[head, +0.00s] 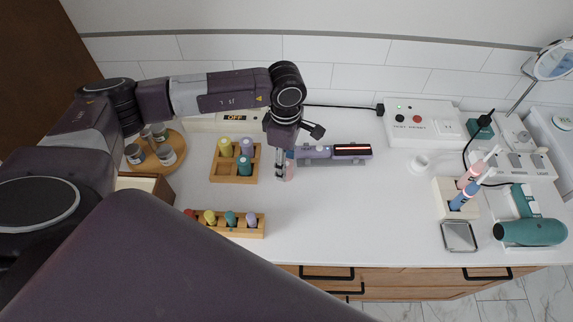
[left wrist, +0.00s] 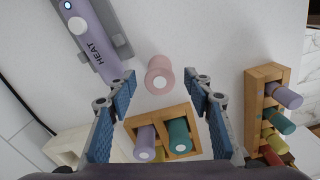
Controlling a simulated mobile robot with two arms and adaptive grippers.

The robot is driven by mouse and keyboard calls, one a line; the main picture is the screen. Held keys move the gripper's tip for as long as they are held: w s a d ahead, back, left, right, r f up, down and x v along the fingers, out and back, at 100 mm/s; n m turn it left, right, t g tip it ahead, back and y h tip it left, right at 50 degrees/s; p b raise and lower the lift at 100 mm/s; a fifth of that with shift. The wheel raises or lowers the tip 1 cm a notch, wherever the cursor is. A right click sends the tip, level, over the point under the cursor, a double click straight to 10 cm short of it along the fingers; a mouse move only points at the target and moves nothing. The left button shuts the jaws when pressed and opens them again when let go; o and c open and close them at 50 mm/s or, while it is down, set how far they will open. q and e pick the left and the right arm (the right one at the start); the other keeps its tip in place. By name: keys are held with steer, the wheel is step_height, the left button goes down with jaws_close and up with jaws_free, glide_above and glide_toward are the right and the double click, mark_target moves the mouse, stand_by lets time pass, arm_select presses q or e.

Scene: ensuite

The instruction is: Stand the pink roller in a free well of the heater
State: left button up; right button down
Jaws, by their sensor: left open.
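The pink roller (head: 290,172) stands on the white counter, right of the square wooden block. It also shows in the left wrist view (left wrist: 159,74). My left gripper (left wrist: 163,80) is open, its fingers on either side of the roller with gaps; in the head view it (head: 283,172) points down and partly covers the roller. The square wooden block (head: 234,181), seemingly the heater, has a yellow roller (head: 226,147), a purple roller (head: 247,147) and a teal roller (head: 244,166) in its wells. Its front-left well (head: 224,169) looks empty. My right gripper is not in view.
A box with an OFF display (head: 236,118) stands behind the block. A purple hair tool (head: 318,152) lies right of the gripper. A wooden rack (head: 237,232) with several rollers is in front, a round jar tray (head: 172,163) at left. The counter's middle is clear.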

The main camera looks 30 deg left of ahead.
arm_select(q)
steer(key=shift+f, duration=0.4)
steer(key=shift+c, duration=0.4)
steer(key=c, duration=1)
jaws_close()
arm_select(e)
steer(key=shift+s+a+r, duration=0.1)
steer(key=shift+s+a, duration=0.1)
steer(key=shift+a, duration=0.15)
